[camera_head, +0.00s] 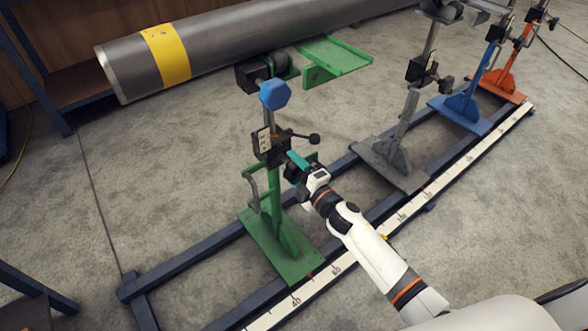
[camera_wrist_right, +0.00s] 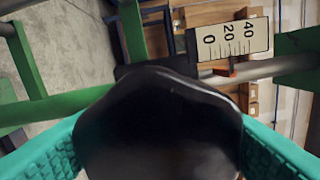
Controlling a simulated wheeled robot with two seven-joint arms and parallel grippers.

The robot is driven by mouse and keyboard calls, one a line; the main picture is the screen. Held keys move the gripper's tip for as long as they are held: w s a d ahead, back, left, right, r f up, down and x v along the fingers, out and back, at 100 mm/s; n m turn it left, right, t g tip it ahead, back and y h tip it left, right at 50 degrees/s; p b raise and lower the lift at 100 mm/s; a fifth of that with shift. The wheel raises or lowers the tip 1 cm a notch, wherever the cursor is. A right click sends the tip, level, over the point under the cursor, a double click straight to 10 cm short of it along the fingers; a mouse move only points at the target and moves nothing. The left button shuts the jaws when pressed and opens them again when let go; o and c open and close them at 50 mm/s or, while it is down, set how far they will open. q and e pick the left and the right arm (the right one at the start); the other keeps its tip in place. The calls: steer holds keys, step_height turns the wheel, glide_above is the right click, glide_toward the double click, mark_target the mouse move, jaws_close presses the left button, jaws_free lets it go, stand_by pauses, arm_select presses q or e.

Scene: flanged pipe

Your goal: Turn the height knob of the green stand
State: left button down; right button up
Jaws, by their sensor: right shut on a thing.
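The green stand (camera_head: 272,198) is upright on its green base plate (camera_head: 262,250), on the dark rail frame. A black mechanism block sits on its post, with a lever ending in a black ball (camera_head: 314,138) and a blue faceted knob (camera_head: 274,94) above. My right gripper (camera_head: 297,162) is at the right side of the post, just below the block. In the right wrist view, its teal ribbed pads flank a rounded black knob (camera_wrist_right: 158,125), and it is shut on it. The head view hides this knob behind the gripper. My left gripper is not in view.
A large grey pipe (camera_head: 225,40) with a yellow band lies behind the stand. Grey, blue (camera_head: 465,105) and orange (camera_head: 505,82) stands follow along the rails to the right. A height scale (camera_wrist_right: 228,40) shows above the knob. A crank handle (camera_head: 253,190) hangs left of the post.

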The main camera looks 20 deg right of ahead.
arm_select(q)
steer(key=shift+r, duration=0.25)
arm_select(e)
steer(key=shift+f, duration=0.1)
steer(key=o, duration=1)
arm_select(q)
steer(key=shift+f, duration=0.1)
arm_select(e)
steer(key=shift+s, duration=0.1)
steer(key=shift+s+d, duration=0.1)
steer(key=shift+s, duration=0.15)
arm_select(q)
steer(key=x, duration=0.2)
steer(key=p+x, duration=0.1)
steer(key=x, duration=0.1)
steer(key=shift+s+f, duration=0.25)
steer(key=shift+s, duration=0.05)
arm_select(e)
steer(key=v, duration=1.1)
steer(key=shift+s, duration=0.2)
